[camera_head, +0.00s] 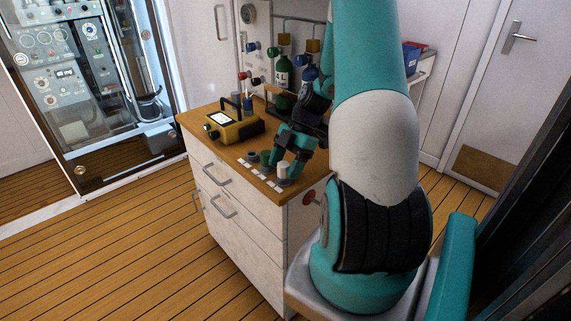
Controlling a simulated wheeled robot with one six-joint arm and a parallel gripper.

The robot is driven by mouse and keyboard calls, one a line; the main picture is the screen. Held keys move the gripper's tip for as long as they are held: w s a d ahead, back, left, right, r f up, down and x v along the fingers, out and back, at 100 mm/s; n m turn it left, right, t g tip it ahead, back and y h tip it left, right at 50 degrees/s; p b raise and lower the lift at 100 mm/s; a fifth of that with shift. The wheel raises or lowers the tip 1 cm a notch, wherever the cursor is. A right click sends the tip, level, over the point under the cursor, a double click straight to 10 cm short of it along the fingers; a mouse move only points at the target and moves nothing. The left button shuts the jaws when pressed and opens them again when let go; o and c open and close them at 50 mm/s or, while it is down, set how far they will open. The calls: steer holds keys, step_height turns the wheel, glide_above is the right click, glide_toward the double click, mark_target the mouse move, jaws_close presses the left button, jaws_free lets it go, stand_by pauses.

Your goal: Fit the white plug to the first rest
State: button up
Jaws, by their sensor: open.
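The white plug (283,171) stands upright near the front right corner of the wooden cabinet top. My gripper (286,163) is low over the top, its teal fingers open beside the white plug. I cannot tell whether they touch it. A green plug (264,157) and a small dark blue-grey piece (252,155) stand in a row to the left of the white plug. White labels (258,173) run along the front edge before this row. Which of these spots is the first rest cannot be told, and my gripper and arm hide part of the area.
A yellow instrument (235,128) with a black handle stands on the cabinet top (196,118), left of the row. Behind are green and blue bottles (283,73), with valves and pipes on the wall panel. The wooden floor (130,250) at the left is clear.

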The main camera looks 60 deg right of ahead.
steer(key=v, duration=1.2)
steer(key=shift+s, duration=0.1)
